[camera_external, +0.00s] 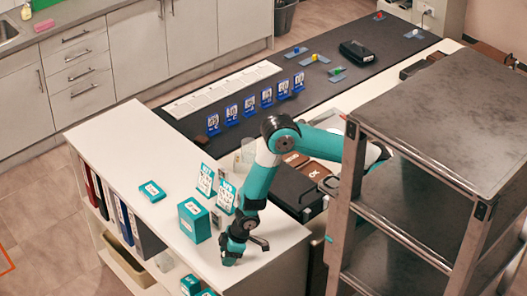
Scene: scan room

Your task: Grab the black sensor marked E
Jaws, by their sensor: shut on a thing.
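My arm reaches over the white counter (120,150), with its wrist low near the counter's front right part. My gripper (260,243) points to the right just above the counter top. It is shut on a small dark thing. The jaws and that thing run together in this view, and I cannot read any letter on it. I cannot make out a mark E anywhere. A row of blue stands with white labels (249,106) is on the dark mat (330,92); their letters are too small to read surely.
A teal box (194,220) and upright teal-and-white cards (206,180) stand left of my wrist. A flat teal box (152,191) lies farther left. A dark case (297,190) is behind my arm. A metal shelf (440,120) rises at right. The counter's left part is clear.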

